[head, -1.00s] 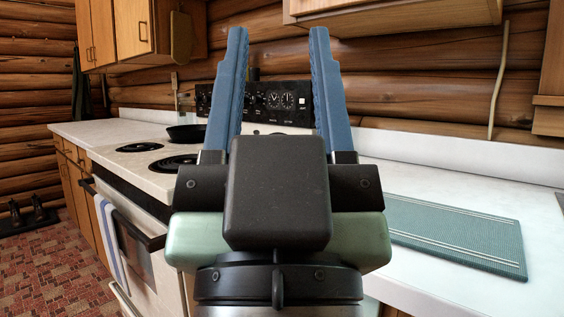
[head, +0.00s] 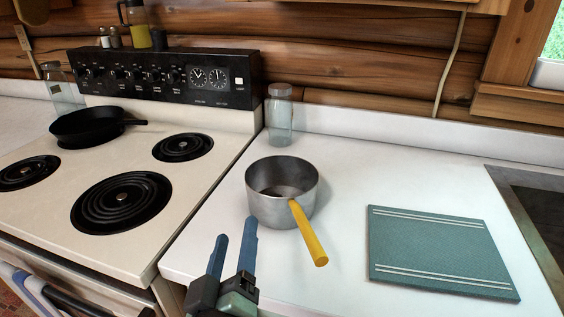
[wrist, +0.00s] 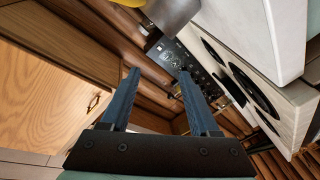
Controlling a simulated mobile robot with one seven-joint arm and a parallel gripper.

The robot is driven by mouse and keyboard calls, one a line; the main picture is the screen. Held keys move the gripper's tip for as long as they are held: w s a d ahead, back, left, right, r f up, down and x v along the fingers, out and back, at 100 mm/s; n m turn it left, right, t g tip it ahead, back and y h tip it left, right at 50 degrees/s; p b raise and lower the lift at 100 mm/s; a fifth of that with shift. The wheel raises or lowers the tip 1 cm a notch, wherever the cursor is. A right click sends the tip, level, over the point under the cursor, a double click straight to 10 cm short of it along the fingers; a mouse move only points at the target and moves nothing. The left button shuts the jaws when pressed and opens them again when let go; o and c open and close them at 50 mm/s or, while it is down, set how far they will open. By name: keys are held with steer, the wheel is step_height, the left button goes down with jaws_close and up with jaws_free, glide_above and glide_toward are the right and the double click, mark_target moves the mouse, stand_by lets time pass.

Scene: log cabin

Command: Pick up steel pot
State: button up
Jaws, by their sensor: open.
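The steel pot (head: 262,207) stands upright on the white counter, just right of the stove. Its yellow handle (head: 309,236) points toward the front right. The pot looks empty inside. My gripper (head: 236,237) is open and empty, low at the counter's front edge, in front of the pot and left of the handle. It is apart from the pot in the head view. In the wrist view my gripper's blue fingers (wrist: 155,88) are spread with nothing between them. A grey rounded piece (wrist: 172,14) at the top there looks like part of the pot.
The stove (head: 110,190) with black coils is at left, a black skillet (head: 88,126) at its back. A glass jar (head: 279,117) stands behind the pot. A teal board (head: 435,250) lies to the right, before the sink (head: 540,205). Counter between pot and board is clear.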

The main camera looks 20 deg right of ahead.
mark_target(298, 225)
steer(key=s+d+f+n+g+h+p, duration=0.1)
steer(key=s+d+n+g+h+p, duration=0.15)
steer(key=s+d+n+p, duration=0.65)
steer(key=w+m+p, duration=0.1)
steer(key=w, duration=0.1)
steer(key=w+f+m+p, duration=0.1)
steer(key=w, duration=0.2)
steer(key=w+d+m+p, duration=0.1)
steer(key=w, duration=0.2)
steer(key=shift+w+f+g+p, duration=0.1)
steer(key=shift+f+g+p, duration=0.15)
steer(key=shift+p, duration=0.1)
steer(key=w, duration=0.2)
steer(key=w+d+p, duration=0.1)
steer(key=w, duration=0.1)
steer(key=shift+w+d+f, duration=0.2)
steer(key=shift+w+d, duration=0.2)
steer(key=shift+w, duration=0.15)
jaws_close()
steer(key=shift+r, duration=0.15)
